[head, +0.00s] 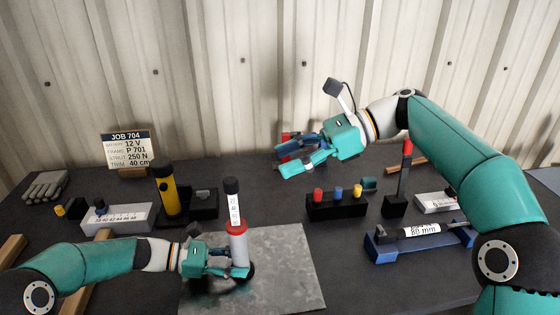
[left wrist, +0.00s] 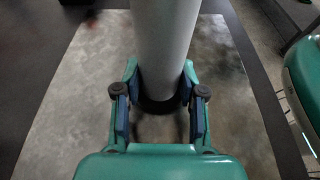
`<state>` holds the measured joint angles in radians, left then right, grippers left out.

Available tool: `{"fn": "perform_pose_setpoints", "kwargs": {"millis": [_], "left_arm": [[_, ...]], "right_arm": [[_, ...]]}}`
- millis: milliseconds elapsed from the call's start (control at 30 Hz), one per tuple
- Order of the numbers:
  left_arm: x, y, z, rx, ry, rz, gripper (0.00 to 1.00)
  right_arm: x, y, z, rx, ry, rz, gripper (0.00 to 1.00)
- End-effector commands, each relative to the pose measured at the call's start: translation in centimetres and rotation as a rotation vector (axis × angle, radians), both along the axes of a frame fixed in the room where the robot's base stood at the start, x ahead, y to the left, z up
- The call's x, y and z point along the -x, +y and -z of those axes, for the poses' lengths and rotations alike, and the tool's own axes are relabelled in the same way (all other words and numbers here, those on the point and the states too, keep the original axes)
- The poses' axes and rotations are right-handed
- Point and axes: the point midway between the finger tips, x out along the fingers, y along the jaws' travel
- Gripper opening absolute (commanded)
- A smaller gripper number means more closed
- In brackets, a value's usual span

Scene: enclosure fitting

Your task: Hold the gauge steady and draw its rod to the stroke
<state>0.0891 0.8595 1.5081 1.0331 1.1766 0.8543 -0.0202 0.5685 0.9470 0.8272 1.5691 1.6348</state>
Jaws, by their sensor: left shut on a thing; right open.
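The gauge (head: 238,247) stands upright on a metal plate (head: 290,270). It has a grey cylindrical body, a red collar, and above it a white, marked rod (head: 233,208) with a black top. My left gripper (head: 240,270) is shut around the lower body. In the left wrist view the grey body (left wrist: 165,40) rises between the two fingers of my left gripper (left wrist: 160,98), above a dark base. The rod is out of that view. My right gripper (head: 287,160) is open, raised behind and to the right of the gauge, apart from it.
A blue cradle (head: 385,252) holds a cylinder labelled 80 mm (head: 420,231) at right. A black block (head: 335,209) with coloured knobs and a red-topped post (head: 404,165) stand nearby. A yellow cylinder (head: 167,193) stands left. A JOB 704 sign (head: 126,145) stands at the back.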

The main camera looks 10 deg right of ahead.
Motion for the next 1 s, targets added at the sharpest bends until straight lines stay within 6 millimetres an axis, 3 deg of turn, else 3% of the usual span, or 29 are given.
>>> {"fn": "perform_pose_setpoints", "kwargs": {"millis": [267, 300, 433, 767, 1000], "left_arm": [[0.0, 0.0, 0.0, 0.0, 0.0, 0.0, 0.21], [0.0, 0.0, 0.0, 0.0, 0.0, 0.0, 0.47], [0.0, 0.0, 0.0, 0.0, 0.0, -0.001, 0.69], [0.0, 0.1, 0.0, 0.0, 0.0, -0.001, 0.7], [-0.1, 2.3, -0.7, 0.0, -0.003, -0.003, 0.7]], "right_arm": [[0.0, 0.0, 0.0, 0.0, 0.0, 0.0, 0.55], [0.0, 0.0, 0.0, 0.0, 0.0, 0.0, 0.55], [0.0, 0.0, 0.0, 0.0, 0.0, 0.0, 0.55], [0.0, 0.1, 0.0, 0.0, 0.0, 0.0, 0.55], [0.0, 0.1, 0.0, 0.0, 0.0, 0.0, 0.55]]}}
